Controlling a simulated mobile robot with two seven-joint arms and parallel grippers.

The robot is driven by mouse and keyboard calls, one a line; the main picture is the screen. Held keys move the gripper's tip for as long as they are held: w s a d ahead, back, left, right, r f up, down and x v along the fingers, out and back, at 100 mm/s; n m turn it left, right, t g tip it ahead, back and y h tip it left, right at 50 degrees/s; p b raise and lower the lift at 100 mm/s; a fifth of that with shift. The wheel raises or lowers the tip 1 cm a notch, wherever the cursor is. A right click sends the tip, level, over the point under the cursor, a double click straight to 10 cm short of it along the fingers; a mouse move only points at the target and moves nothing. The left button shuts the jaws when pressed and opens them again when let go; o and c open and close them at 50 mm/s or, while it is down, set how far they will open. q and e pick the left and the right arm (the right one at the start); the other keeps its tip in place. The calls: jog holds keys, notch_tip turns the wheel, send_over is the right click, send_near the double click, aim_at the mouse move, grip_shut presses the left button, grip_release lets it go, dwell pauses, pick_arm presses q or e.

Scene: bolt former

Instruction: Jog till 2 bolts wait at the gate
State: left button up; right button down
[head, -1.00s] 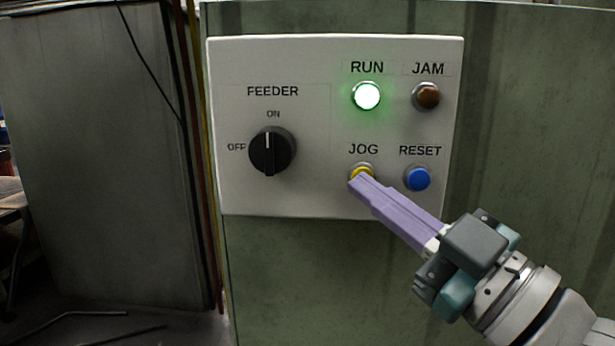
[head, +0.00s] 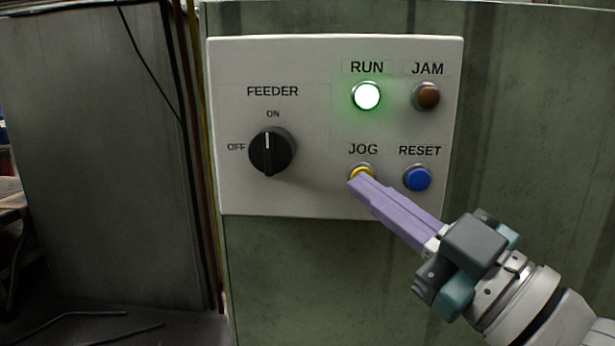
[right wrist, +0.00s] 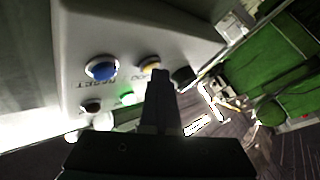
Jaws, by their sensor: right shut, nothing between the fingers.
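The yellow JOG button (head: 362,171) is on the white control panel (head: 300,200), under its JOG label. My right gripper (head: 354,183) is shut and empty, and its fingertips overlap the lower part of the JOG button in the head view; whether they press it I cannot tell. In the right wrist view the yellow button (right wrist: 149,63) shows just beyond the fingertips (right wrist: 157,74). The RUN lamp (head: 367,96) is lit green. The JAM lamp (head: 427,96) is dark brown. No bolts or gate can be made out. My left gripper is not in view.
The black FEEDER knob (head: 270,151) has its white mark pointing up to ON. The blue RESET button (head: 418,179) is close to the right of JOG, just above my right gripper's fingers. A green machine wall (head: 530,120) surrounds the panel. A grey cabinet (head: 95,160) stands at left.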

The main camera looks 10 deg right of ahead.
jog(key=shift+s, duration=0.1)
jog(key=shift+s+a+p, duration=0.25)
jog(key=shift+s+p, duration=0.25)
jog(key=shift+s, duration=0.15)
jog(key=s+p, duration=0.1)
jog(key=s, duration=0.1)
jog(key=s+a+p, duration=0.1)
jog(key=s, duration=0.2)
jog(key=shift+a, duration=0.15)
jog(key=shift+w, duration=0.1)
dwell(0.3)
